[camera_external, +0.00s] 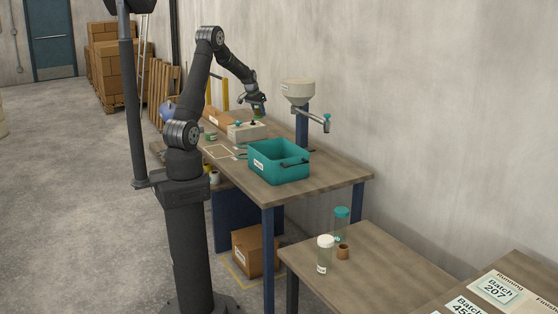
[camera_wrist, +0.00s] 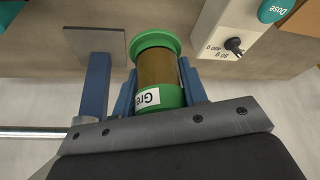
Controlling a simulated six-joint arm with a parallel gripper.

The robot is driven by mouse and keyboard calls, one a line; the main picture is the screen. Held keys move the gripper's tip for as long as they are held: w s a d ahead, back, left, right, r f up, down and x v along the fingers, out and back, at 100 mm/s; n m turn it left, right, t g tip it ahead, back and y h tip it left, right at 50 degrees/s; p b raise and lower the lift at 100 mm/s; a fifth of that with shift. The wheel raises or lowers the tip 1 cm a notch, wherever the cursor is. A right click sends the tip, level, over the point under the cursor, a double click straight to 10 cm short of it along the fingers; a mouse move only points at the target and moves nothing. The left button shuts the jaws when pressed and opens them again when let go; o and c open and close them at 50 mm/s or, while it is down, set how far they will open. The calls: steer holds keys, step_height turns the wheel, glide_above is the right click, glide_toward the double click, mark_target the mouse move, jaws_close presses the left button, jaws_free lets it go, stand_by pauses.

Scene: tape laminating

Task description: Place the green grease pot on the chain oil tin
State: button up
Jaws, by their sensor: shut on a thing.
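The green grease pot (camera_wrist: 155,68) has green rims, a brown-gold middle and a white label with letters starting "Gre". My gripper (camera_wrist: 158,88) is shut on it, with a blue finger on each side, in the wrist view. In the external view my gripper (camera_external: 257,103) is above the far part of the workbench, near the grey control box. The pot is only a small green patch there. I cannot tell for sure which thing is the chain oil tin; a small green and white item (camera_external: 211,136) stands on the bench left of the control box, too small to read.
The grey control box (camera_external: 246,130) with a knob sits below my gripper. A teal crate (camera_external: 279,161) stands at the bench's near end. A hopper (camera_external: 298,90) on a blue post rises at the wall side. A pale frame outline (camera_external: 218,152) lies near the crate.

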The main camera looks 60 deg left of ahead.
steer(key=s+a+f+n+y, duration=0.1)
steer(key=s+a+n, duration=0.1)
steer(key=s+a, duration=0.55)
steer(key=s+a+n, duration=0.2)
steer(key=s+a, duration=0.2)
steer(key=a, duration=0.6)
glide_above(213, 130)
steer(key=shift+g, duration=0.4)
steer(key=f, duration=0.4)
steer(key=s+f, duration=0.1)
steer(key=f, duration=0.1)
steer(key=shift+d+f, duration=0.4)
steer(key=shift+a+f, duration=0.25)
steer(key=shift+f, duration=1.85)
steer(key=shift+f, duration=0.1)
steer(key=o, duration=1)
steer(key=shift+f, duration=0.1)
steer(key=shift+o, duration=0.2)
steer(key=v, duration=1.2)
steer(key=shift+d, duration=0.2)
